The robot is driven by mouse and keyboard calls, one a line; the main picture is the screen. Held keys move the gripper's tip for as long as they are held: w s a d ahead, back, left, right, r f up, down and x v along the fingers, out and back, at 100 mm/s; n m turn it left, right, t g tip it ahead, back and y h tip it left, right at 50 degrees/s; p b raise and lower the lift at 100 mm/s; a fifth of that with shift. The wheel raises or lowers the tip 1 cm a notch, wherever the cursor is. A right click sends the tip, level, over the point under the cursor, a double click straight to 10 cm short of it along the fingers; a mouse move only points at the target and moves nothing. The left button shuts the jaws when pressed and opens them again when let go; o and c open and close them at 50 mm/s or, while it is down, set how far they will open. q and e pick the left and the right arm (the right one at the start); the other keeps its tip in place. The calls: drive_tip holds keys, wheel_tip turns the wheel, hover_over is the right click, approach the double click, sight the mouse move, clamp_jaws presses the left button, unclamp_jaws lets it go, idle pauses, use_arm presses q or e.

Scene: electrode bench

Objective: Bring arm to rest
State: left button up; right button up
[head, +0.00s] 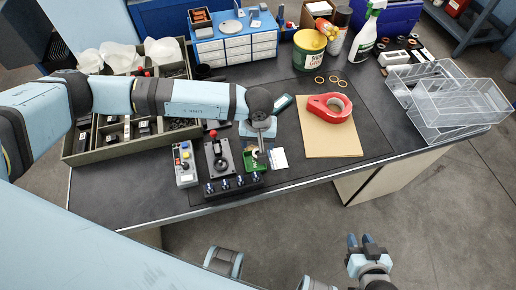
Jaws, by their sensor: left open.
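My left arm reaches in from the left across the bench. My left gripper (262,150) points down above the front middle of the bench, and it is open. Below it are a small green part (256,163) and a white card (279,158); whether the fingers touch anything is too small to tell. My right gripper (361,240) is in front of the bench, over the open floor.
A joystick box (220,160), a grey button box (185,165) and a dark knob strip (233,185) stand left of my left gripper. The bench's front right is clear.

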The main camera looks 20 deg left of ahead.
use_arm(q)
wheel_tip(320, 180, up, 8)
drive_tip(key=shift+r+b, duration=0.2)
drive_tip(key=shift+b, duration=0.15)
wheel_tip(320, 180, up, 5)
drive_tip(key=shift+f+p, duration=0.1)
drive_tip(key=shift+p, duration=0.7)
